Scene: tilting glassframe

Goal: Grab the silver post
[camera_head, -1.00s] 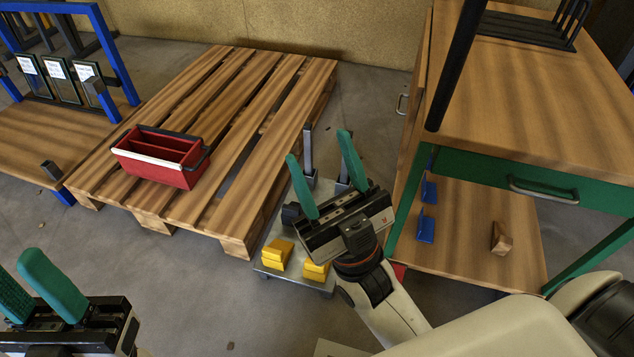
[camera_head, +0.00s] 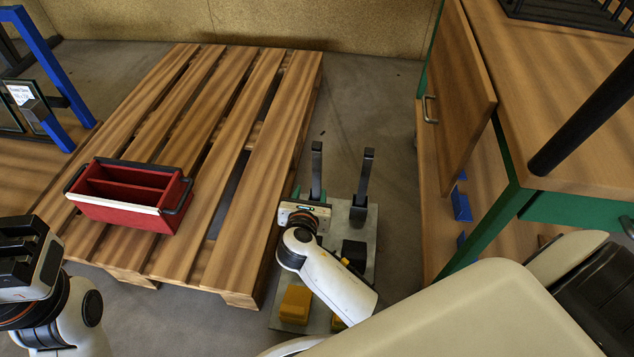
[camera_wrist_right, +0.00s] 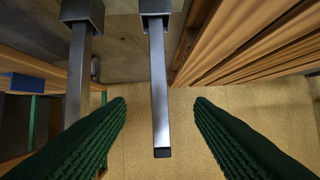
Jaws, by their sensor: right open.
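Two silver posts stand upright on a grey metal plate (camera_head: 362,225): a left post (camera_head: 316,170) and a right post (camera_head: 364,177). In the right wrist view, one post (camera_wrist_right: 159,95) lies in the gap between my fingers, touching neither; another post (camera_wrist_right: 77,75) is outside them to the left. My right gripper (camera_wrist_right: 160,103) is open, its two green fingers apart. In the head view my right wrist hides most of it, beside the left post's base.
A red toolbox (camera_head: 125,205) sits on the wooden pallet (camera_head: 190,265) left of the plate. Yellow blocks (camera_head: 295,304) lie on the plate. A wooden workbench (camera_head: 560,110) with a green frame and open door (camera_head: 455,85) stands close on the right.

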